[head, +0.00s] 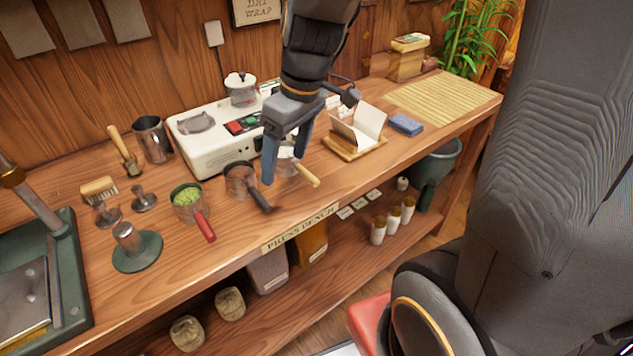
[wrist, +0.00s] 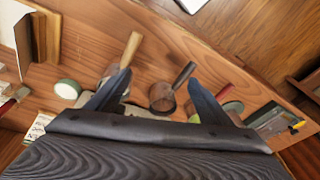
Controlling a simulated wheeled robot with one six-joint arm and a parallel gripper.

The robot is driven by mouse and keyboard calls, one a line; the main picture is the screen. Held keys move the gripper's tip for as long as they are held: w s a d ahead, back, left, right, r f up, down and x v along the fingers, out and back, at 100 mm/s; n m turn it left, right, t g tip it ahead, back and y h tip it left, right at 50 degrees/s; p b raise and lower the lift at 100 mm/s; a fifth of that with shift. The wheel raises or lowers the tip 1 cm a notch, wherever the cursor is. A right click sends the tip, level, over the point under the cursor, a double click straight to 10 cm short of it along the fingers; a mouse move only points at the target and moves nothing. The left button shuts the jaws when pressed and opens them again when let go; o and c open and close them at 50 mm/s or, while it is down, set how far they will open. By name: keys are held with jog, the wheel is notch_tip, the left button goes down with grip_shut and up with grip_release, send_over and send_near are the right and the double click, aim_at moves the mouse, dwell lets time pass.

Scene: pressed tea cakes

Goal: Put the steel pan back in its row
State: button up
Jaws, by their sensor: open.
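My gripper (head: 286,166) is open and points down over the bench, in front of the white machine. Three small pans stand in a row. One has a red handle and holds green leaf (head: 187,197). The middle pan (head: 238,182) has a dark handle and a brownish inside; it lies between the fingers in the wrist view (wrist: 162,97), apart from them. The third, pale pan (head: 286,168) has a wooden handle and is partly hidden by my gripper. I cannot tell surely which is steel.
The white machine (head: 215,148) with red and green buttons stands behind the pans. A steel jug (head: 153,140) is left of it. A wooden stand with an open white sheet (head: 357,130) and a blue block (head: 406,124) are right.

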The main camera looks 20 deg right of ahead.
jog(key=s+d+f+m+h, duration=0.2)
jog(key=s+d+f+m, duration=0.3)
jog(key=s+d+m, duration=0.1)
jog(key=shift+s+m+g, duration=0.4)
jog(key=shift+s+m, duration=0.3)
jog(key=shift+s, duration=0.2)
